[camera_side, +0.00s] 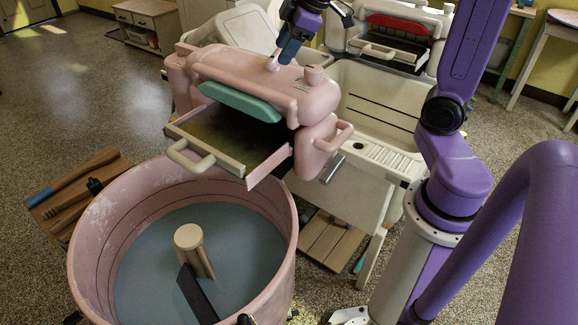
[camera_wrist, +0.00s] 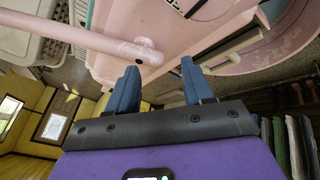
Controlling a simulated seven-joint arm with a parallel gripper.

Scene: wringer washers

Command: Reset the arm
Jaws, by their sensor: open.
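My gripper (camera_side: 289,52) is above the top of the pink wringer (camera_side: 250,80), close to a small pink knob (camera_side: 272,64). In the wrist view its two blue fingers (camera_wrist: 160,68) are apart, with nothing clearly held between them. A pink bar with a rounded end (camera_wrist: 135,48) lies just past the fingertips; whether a finger touches it I cannot tell. The wringer has a teal strip (camera_side: 240,101) and a tray with a cream handle (camera_side: 190,158) below it.
A pink tub (camera_side: 282,235) with blue-grey water and a cream agitator (camera_side: 190,240) stands in front. A white basin (camera_side: 380,95) is at right, with a red-rolled wringer (camera_side: 400,24) behind. A wooden rack (camera_side: 80,180) lies left. Open floor (camera_side: 90,90) is at far left.

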